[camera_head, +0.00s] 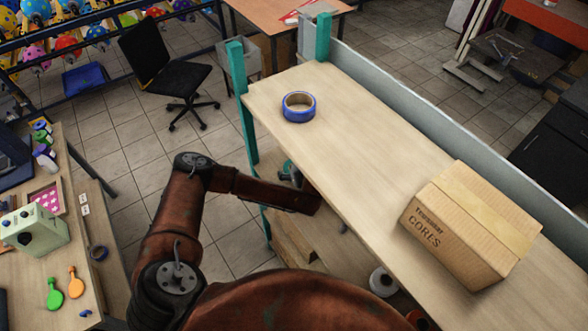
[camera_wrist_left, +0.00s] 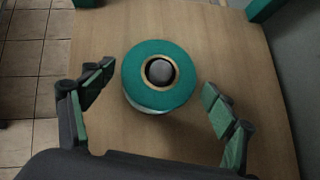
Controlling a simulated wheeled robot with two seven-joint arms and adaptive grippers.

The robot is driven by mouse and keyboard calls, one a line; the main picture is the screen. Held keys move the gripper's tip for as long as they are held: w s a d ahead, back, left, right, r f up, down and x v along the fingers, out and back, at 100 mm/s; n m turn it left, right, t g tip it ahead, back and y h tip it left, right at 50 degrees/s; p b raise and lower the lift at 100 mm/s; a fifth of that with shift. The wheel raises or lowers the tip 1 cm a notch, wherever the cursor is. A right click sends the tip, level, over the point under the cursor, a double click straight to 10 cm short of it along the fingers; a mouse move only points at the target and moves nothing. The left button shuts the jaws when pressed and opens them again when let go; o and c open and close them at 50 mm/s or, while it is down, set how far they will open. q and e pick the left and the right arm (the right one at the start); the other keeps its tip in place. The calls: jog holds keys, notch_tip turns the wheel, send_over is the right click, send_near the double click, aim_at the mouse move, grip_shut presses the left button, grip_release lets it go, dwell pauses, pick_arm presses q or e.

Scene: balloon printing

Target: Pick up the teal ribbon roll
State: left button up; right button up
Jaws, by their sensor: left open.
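The teal ribbon roll (camera_wrist_left: 180,92) lies flat on a wooden shelf in the left wrist view, with a tan core ring and a dark round centre. My left gripper (camera_wrist_left: 158,84) is open, with one finger on each side of the roll and a visible gap at both sides. In the head view my left arm reaches in beside the table and its end goes under the tabletop, so the gripper is hidden there. A small teal piece (camera_head: 289,172) shows just behind the arm; I cannot tell if it is the roll. My right gripper is not in view.
A blue tape roll (camera_head: 299,107) and a cardboard box (camera_head: 470,225) sit on the tabletop (camera_head: 370,150) above the lower shelf. Teal posts (camera_head: 249,130) stand at the table's end. A white roll (camera_head: 382,282) lies lower, near the front. The shelf (camera_wrist_left: 235,50) around the teal roll is clear.

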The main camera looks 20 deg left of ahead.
pick_arm(q)
jog(key=shift+w+a+f, duration=0.3)
jog(key=shift+a+f, duration=0.05)
jog(key=shift+f, duration=0.15)
jog(key=c, duration=1.3)
jog(key=shift+r, duration=0.1)
